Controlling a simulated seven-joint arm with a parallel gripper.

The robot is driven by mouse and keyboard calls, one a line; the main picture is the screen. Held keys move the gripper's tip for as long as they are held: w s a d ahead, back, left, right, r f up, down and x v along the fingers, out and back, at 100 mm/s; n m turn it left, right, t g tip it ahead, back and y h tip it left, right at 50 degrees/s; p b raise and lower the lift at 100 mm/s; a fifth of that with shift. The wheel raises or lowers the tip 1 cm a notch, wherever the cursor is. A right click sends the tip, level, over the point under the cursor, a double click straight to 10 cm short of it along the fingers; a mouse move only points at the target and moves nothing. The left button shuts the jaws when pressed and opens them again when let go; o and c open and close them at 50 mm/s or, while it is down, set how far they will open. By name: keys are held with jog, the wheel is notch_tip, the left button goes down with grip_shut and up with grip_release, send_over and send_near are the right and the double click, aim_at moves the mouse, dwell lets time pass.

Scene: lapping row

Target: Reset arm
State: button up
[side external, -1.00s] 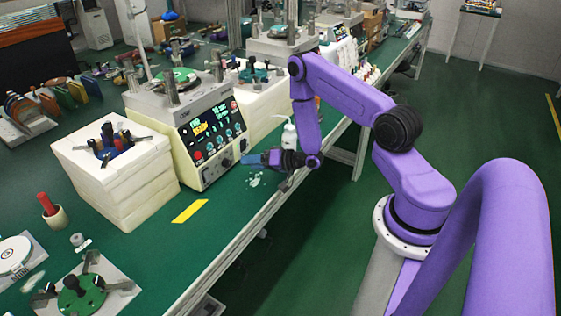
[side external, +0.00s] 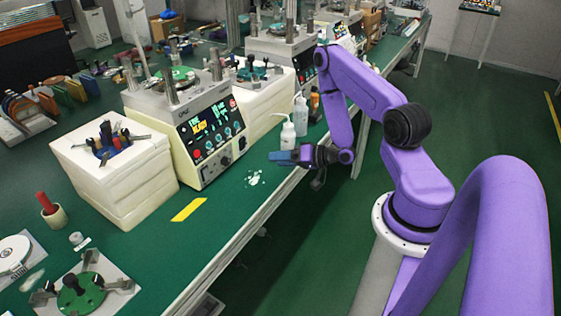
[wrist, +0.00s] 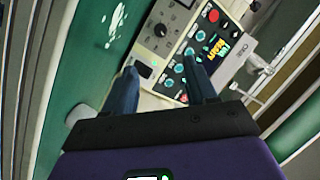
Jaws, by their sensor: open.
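My gripper (side external: 284,157) is at the front edge of the green bench (side external: 222,213), right of the lapping machine (side external: 208,130) in the side view. In the wrist view, the two blue fingers of my gripper (wrist: 163,88) are spread apart with nothing between them. The machine's control panel (wrist: 195,50) shows beyond the fingertips. A white spill (side external: 254,178) lies on the bench left of the gripper, and also shows in the wrist view (wrist: 116,20).
White squeeze bottles (side external: 288,134) stand just behind my gripper. A white foam block stack (side external: 120,180) holds a blue fixture (side external: 108,146). A yellow strip (side external: 188,209) lies on the bench. The floor (side external: 490,120) to the right is clear.

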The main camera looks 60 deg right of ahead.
jog(key=w+a+r+n+g+y, duration=0.1)
jog(key=w+a+r+n+g, duration=0.15)
jog(key=a+n+g, duration=0.45)
jog(key=s+a+r+n+g+h, duration=0.1)
jog(key=s+a+r+n, duration=0.15)
jog(key=a, duration=0.25)
jog(key=s+a+r+n+g+h, duration=0.1)
jog(key=a+r+n, duration=0.2)
jog(key=a+n, duration=0.15)
jog(key=s+a+r+n+g+h, duration=0.1)
jog(key=s+r+n+g, duration=0.1)
jog(key=s+r, duration=0.4)
jog(key=s+a+r+n+g+h, duration=0.1)
jog(key=s+r, duration=0.5)
jog(key=s, duration=1)
jog(key=n+g, duration=0.1)
jog(key=n, duration=0.1)
jog(key=shift+s+a+n+g+h, duration=0.3)
jog(key=shift+a+n+g, duration=0.1)
